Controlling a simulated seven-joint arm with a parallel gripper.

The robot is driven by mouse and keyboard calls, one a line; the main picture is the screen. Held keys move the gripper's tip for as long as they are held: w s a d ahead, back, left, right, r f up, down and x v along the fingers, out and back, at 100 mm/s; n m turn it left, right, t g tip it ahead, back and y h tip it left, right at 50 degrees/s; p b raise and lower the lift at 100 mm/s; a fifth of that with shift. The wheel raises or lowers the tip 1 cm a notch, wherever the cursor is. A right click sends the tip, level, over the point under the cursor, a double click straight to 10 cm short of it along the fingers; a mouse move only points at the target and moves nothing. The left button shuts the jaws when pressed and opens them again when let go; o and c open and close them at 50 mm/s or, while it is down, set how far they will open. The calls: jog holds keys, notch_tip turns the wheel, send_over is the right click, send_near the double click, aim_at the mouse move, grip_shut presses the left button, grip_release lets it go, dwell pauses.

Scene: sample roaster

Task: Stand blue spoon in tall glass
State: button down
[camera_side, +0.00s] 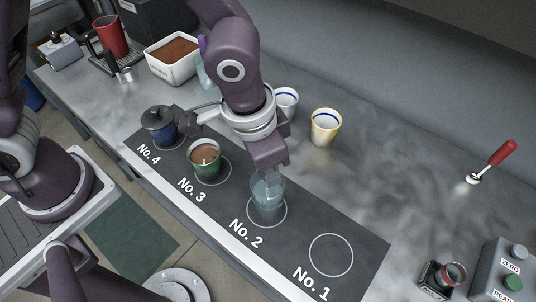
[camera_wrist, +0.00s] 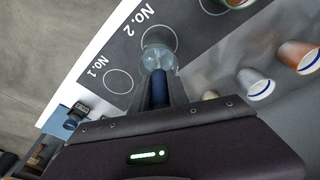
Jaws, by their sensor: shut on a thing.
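A tall clear bluish glass (camera_side: 267,199) stands upright on the No. 2 circle of the dark mat; it also shows in the wrist view (camera_wrist: 157,57). My gripper (camera_side: 270,174) points down right over the glass's mouth. In the wrist view my gripper (camera_wrist: 160,92) is shut on a dark blue handle, the blue spoon (camera_wrist: 160,88), which runs toward the glass. The spoon's lower end is seen only through or against the glass; I cannot tell how deep it is or whether it touches the glass.
A green cup of brown liquid (camera_side: 206,157) stands at No. 3, a lidded dark blue vessel (camera_side: 160,126) at No. 4. Two pale cups (camera_side: 286,103) (camera_side: 326,126) stand behind. The No. 1 circle (camera_side: 331,255) is empty.

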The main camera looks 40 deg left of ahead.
jog(key=shift+f, duration=0.25)
jog(key=c, duration=1.2)
grip_release()
jog(key=r, duration=0.4)
jog(key=s+r, duration=0.1)
jog(key=r, duration=0.2)
jog(key=shift+a, duration=0.35)
